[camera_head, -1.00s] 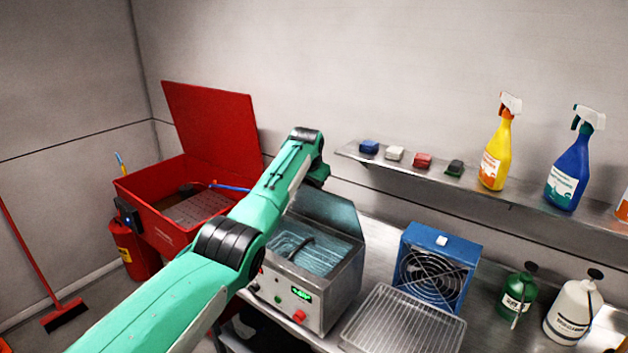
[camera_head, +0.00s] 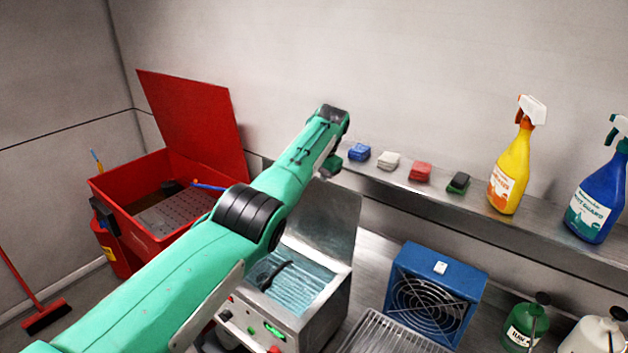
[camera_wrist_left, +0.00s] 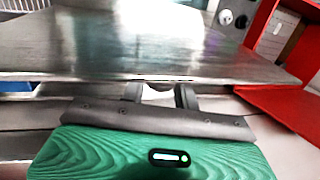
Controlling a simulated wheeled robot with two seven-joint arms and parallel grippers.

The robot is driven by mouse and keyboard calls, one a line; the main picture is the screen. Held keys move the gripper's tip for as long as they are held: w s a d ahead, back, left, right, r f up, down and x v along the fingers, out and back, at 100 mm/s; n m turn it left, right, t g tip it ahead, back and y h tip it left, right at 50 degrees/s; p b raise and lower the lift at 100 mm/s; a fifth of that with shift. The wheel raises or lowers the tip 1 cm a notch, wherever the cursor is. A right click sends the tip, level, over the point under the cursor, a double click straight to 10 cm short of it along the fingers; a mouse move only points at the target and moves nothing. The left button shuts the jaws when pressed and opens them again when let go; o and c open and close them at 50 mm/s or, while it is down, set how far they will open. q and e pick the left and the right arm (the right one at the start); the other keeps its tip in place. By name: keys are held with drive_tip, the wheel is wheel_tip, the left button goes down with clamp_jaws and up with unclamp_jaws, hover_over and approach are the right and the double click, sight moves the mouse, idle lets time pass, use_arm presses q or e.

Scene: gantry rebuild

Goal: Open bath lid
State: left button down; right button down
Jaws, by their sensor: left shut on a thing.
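The metal bath (camera_head: 318,315) stands on the bench with its lid (camera_head: 335,215) raised nearly upright at the back. Liquid and a dark handle-like part show in the open tank. My left gripper (camera_wrist_left: 158,92) is shut at the lid's edge; the lid (camera_wrist_left: 150,45) fills the upper part of the left wrist view. In the head view my left arm crosses in front of the bath, and its wrist is above the lid's top edge. The fingertips are hidden there, and the exact grip point is hard to see. My right gripper is not in view.
A red parts washer (camera_head: 150,235) with its lid up stands left of the bath. A blue fan box (camera_head: 432,290) and wire rack (camera_head: 390,335) are to the right. A wall shelf (camera_head: 410,185) with sponges and spray bottles runs behind, close to my left wrist.

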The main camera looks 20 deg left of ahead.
use_arm(q)
drive_tip(key=shift+f, duration=0.15)
drive_tip(key=c, duration=1.1)
unclamp_jaws()
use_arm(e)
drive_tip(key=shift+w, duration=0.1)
use_arm(q)
drive_tip(key=shift+o, duration=0.2)
